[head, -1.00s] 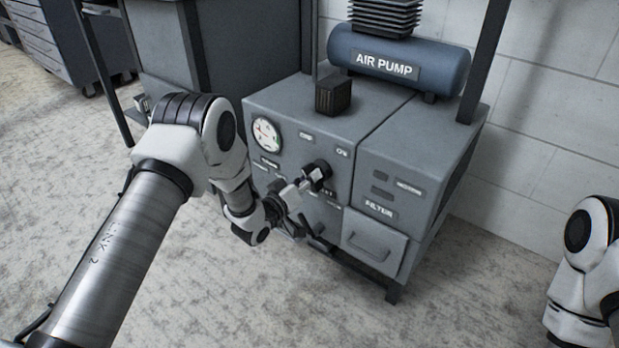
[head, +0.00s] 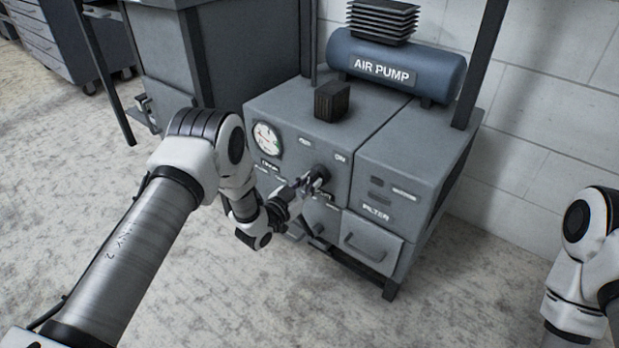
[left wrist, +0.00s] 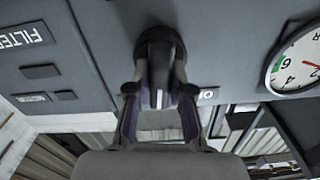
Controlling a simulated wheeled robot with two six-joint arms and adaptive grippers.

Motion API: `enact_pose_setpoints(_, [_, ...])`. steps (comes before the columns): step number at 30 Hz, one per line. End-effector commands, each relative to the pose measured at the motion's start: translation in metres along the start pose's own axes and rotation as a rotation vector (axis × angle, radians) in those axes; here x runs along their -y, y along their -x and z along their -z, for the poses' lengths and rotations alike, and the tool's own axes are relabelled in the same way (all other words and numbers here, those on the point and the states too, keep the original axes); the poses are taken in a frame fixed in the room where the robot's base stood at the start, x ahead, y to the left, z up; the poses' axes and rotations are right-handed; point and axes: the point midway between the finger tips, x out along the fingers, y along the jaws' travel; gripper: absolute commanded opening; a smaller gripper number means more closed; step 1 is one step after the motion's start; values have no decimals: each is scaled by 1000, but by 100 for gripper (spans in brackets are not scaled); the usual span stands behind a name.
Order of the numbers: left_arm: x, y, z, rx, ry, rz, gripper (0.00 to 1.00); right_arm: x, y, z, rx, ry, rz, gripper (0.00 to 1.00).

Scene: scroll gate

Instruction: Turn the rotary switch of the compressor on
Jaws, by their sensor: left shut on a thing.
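The grey compressor cabinet (head: 405,160) carries a blue tank labelled AIR PUMP (head: 395,70) on top. The black rotary switch (head: 321,174) sits on its front panel, right of and below the gauge. My left gripper (head: 312,184) reaches the panel and is shut on the switch. In the left wrist view the round base and ridge of the switch (left wrist: 157,62) show between the two fingers of the left gripper (left wrist: 158,100). The fingers partly cover the switch in the head view. My right arm shows at the right edge, but its gripper is out of view.
A white dial gauge (head: 267,141) is on the panel's upper left; it also shows in the left wrist view (left wrist: 297,66). A drawer labelled FILTER (head: 372,242) is at lower right. Dark posts rise around the cabinet. Floor in front is clear.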

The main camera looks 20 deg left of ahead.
Motion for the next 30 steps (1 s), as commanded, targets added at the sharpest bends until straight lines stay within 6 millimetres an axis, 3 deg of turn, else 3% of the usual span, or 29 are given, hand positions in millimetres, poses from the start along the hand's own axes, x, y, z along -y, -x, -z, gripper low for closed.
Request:
enact_pose_setpoints(15, [-2, 0, 0, 1, -392, -1, 0, 0, 22, 0, 0, 0, 0, 0])
enact_pose_setpoints(30, [-3, 0, -2, 2, -486, -1, 0, 0, 24, 0, 0, 0, 0, 0])
